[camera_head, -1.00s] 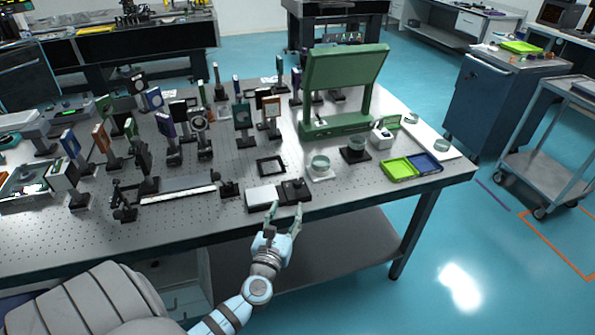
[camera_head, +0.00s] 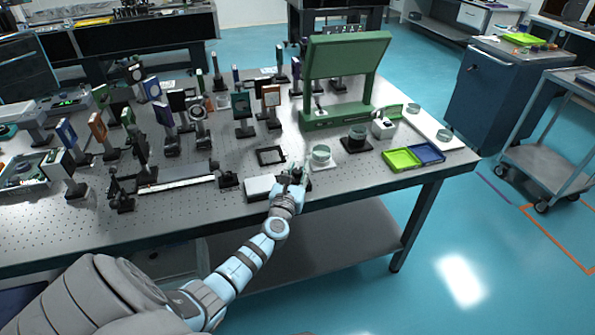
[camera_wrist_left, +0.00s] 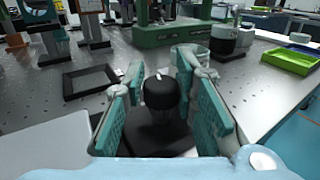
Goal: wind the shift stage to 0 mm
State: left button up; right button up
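A low white block (camera_head: 260,187) lies at the front edge of the optical table, with a black base beside it on the right. It looks like the shift stage. On the black base stands a round black knob (camera_wrist_left: 161,92) with a pale mark on its top. My left gripper (camera_head: 295,172) is over the base. In the left wrist view its two teal finger pads (camera_wrist_left: 163,98) stand on either side of the knob, with a gap visible on both sides. The gripper hides most of the base and knob in the head view. No scale reading is legible. My right gripper is not seen.
A black square frame (camera_head: 270,156) lies just behind the stage. A glass dish (camera_head: 320,155) stands close to the right of my gripper. Green (camera_head: 402,159) and blue (camera_head: 427,152) trays lie further right. Several upright optics mounts crowd the table's left and middle.

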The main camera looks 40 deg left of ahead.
pick_arm(q)
grip_shut()
jog(key=shift+d+r+n+g+y+p, duration=0.1)
jog(key=shift+n+g+y+p, duration=0.3)
jog(key=shift+n+y, duration=0.45)
jog(key=shift+n+g+y+b, duration=0.3)
jog(key=shift+n+g+y, duration=0.55)
jog(key=shift+y, duration=0.4)
jog(key=o, duration=0.7)
grip_release()
jog(key=v, duration=1.2)
